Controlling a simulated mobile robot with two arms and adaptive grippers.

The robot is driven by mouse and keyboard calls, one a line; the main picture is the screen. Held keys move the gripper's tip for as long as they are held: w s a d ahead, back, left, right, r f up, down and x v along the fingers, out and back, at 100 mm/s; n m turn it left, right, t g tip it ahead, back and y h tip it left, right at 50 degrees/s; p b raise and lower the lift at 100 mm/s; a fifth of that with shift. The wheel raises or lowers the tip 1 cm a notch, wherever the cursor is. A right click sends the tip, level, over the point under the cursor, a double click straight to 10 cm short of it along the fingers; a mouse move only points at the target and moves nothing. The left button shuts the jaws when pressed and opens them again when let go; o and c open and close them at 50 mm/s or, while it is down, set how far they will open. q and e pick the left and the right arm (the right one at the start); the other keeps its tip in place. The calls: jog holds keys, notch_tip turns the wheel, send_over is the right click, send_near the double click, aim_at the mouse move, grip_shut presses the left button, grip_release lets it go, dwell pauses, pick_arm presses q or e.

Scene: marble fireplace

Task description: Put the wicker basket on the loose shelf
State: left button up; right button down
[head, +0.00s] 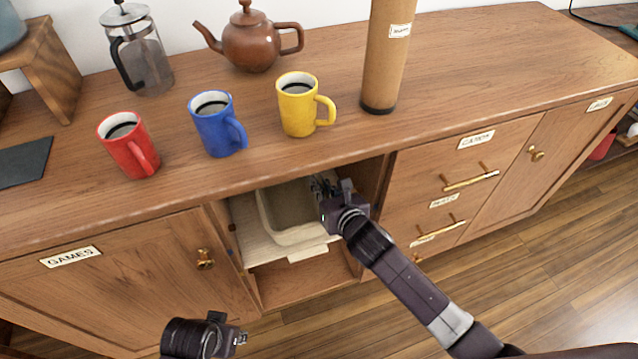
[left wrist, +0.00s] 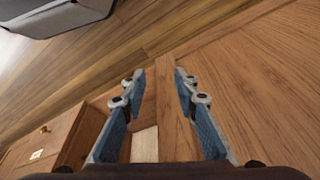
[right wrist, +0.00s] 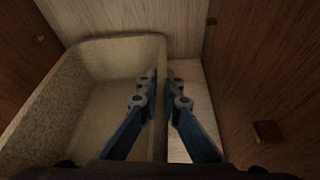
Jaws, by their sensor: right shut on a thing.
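The wicker basket (head: 290,236) is a pale beige, open bin inside the open cabinet bay, and looks empty. My right gripper (head: 327,190) reaches into the bay and is shut on the basket's right wall. The right wrist view shows the basket (right wrist: 85,100) with one finger of the gripper (right wrist: 160,80) inside it and one outside. The loose shelf (head: 246,243) is a pale board under the basket; I cannot tell whether they touch. My left gripper (head: 238,338) hangs in front of the cabinet; its fingers (left wrist: 160,72) are apart and empty in the left wrist view.
A closed GAMES door (head: 120,275) is left of the bay, and labelled drawers (head: 470,160) are right. Red (head: 128,150), blue (head: 215,125) and yellow (head: 298,108) mugs stand on the countertop above, with a cardboard tube (head: 388,60), teapot (head: 250,42) and French press (head: 140,55) behind.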

jog(key=shift+f, duration=0.1)
pick_arm(q)
jog(key=shift+r, duration=0.1)
pick_arm(e)
jog(key=c, duration=2.1)
grip_release()
